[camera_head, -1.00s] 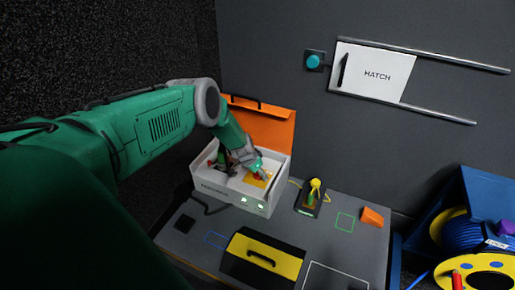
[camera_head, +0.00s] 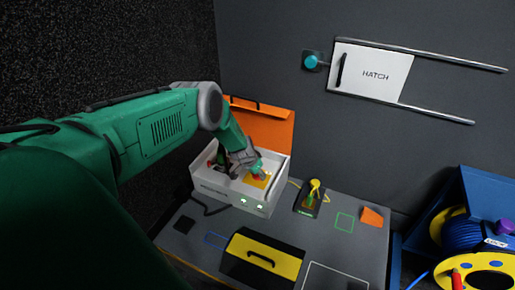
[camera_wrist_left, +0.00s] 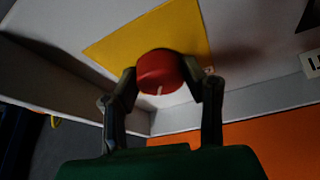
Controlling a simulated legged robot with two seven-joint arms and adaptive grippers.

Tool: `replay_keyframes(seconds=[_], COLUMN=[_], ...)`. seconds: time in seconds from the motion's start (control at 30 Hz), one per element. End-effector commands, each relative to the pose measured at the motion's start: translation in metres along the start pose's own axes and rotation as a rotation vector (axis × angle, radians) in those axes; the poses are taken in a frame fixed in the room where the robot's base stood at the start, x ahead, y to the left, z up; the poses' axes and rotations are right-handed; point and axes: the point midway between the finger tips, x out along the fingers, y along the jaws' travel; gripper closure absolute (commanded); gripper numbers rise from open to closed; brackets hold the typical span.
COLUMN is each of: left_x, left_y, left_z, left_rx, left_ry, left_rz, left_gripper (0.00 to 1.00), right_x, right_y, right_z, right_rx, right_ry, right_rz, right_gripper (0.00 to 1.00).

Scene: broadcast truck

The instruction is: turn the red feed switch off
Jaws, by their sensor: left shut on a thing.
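The red feed switch (camera_wrist_left: 160,72) is a round red knob with a short pale mark on its rim. It stands on a yellow panel (camera_wrist_left: 112,43) inside the white box (camera_head: 238,197). My left gripper (camera_wrist_left: 160,84) is shut on it, one finger at each side, in the left wrist view. In the head view my left gripper (camera_head: 257,170) reaches down into the open box, over the yellow panel. The fingers mostly hide the knob there. My right gripper is in neither view.
The box's orange lid (camera_head: 267,124) stands open behind it. A yellow-and-black case (camera_head: 264,255) is in front, and a small stand with a yellow top (camera_head: 314,190) is to the right. An orange wedge (camera_head: 372,217) lies farther right. A hatch (camera_head: 372,74) is on the wall.

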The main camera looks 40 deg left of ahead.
Motion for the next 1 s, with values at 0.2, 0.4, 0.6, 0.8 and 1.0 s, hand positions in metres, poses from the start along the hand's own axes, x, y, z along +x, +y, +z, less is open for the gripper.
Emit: replay_keyframes(seconds=[0.2, 0.4, 0.6, 0.8, 1.0], left_x=[-0.0018, -0.0018, -0.0016, -0.0011, -0.0006], left_y=[-0.0002, 0.0003, 0.001, 0.0021, 0.0022], left_z=[-0.0049, -0.0056, -0.0068, -0.0074, -0.0078], left_rx=[-0.151, -0.321, -0.496, -0.671, -0.844], left_ry=[0.008, 0.01, 0.013, 0.013, 0.014], left_rz=[-0.071, -0.144, -0.214, -0.283, -0.351], left_gripper=[0.91, 0.91, 0.91, 0.91, 0.91], right_x=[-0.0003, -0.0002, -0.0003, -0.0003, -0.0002], right_y=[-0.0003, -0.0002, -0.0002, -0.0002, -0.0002], right_z=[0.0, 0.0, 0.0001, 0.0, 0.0], right_rx=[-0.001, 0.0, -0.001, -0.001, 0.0], right_ry=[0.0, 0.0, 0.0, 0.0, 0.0], right_rz=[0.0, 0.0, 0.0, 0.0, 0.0], right_gripper=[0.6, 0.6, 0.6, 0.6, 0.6])
